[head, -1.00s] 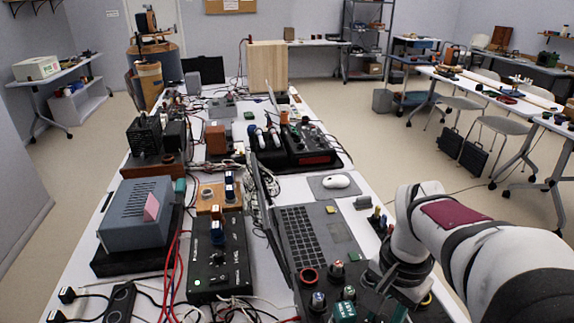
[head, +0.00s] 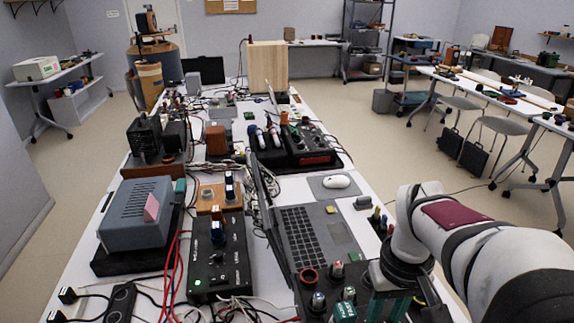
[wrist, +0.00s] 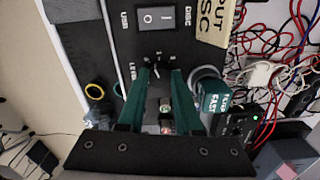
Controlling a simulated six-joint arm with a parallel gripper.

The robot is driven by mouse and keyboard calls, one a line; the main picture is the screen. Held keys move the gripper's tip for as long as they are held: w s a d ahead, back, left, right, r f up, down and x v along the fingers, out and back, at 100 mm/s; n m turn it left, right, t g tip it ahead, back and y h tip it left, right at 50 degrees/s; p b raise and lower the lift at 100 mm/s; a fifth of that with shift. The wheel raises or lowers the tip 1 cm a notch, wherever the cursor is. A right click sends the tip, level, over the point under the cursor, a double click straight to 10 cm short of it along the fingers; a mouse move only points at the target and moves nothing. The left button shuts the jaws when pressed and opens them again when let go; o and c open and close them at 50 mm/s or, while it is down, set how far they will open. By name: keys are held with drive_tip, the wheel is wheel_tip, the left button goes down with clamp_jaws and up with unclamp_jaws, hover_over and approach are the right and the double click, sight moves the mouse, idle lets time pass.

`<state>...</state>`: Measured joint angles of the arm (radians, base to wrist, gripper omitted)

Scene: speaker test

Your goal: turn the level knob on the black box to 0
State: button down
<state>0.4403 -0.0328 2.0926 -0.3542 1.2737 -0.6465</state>
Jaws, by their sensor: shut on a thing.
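The black box (wrist: 182,45) fills the upper middle of the wrist view, with its lettering partly hidden. The level knob (wrist: 157,68) is a small dark knob below the rocker switch, beside a partly covered "LEVEL" label. My gripper (wrist: 157,74) has green fingers, which are closed on the knob from both sides. The knob's pointer and scale are too small and covered to read. In the head view, my gripper (head: 388,308) is at the bottom right, pointing down over the box, and the fingertips are out of sight.
The laptop (head: 305,235) and another black box (head: 220,262) stand left of my arm.

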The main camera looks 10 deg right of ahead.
sight(383, 321)
drive_tip(key=shift+n, duration=1.8)
drive_tip(key=c, duration=0.6)
unclamp_jaws()
wheel_tip(383, 321, up, 16)
drive_tip(key=shift+f, duration=0.1)
